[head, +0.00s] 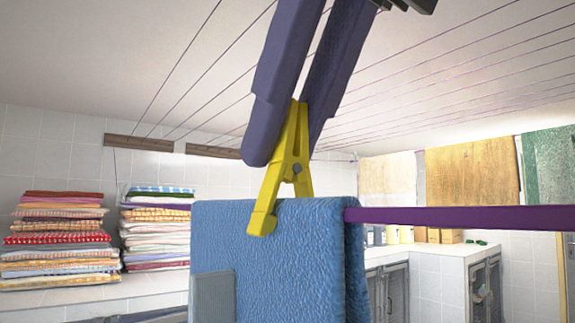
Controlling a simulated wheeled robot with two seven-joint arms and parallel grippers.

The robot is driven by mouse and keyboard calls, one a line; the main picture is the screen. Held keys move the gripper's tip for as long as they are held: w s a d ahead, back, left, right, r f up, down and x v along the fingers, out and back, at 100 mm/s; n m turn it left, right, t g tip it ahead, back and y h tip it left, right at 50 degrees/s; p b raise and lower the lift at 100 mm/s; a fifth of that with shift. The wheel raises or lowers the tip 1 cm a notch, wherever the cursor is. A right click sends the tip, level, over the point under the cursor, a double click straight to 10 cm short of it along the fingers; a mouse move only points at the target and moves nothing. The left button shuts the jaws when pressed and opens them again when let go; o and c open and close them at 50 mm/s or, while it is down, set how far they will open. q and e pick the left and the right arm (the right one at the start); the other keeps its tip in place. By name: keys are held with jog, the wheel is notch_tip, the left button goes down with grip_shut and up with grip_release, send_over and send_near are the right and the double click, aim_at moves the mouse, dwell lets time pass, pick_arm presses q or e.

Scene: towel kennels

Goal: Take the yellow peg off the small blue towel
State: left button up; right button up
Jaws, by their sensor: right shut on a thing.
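The yellow peg (286,178) stands upright in the middle of the head view, its lower jaws over the top edge of the small blue towel (290,260). The towel hangs folded over a purple rail (450,218). My right gripper (288,128) comes down from the top, its two purple fingers shut on the upper end of the peg. The fingers hide part of the peg's upper end. I cannot tell whether the peg still grips the cloth or only overlaps it. My left gripper is not in view.
Folded towel stacks (60,240) stand on a ledge at the left. Lines run under the ceiling, and yellow and green towels (470,172) hang at the right. A white counter (430,255) with cabinets is behind the rail. The space left of the peg looks clear.

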jog(key=shift+d+r+p, duration=0.1)
jog(key=shift+r+p, duration=0.9)
jog(key=shift+r, duration=2.8)
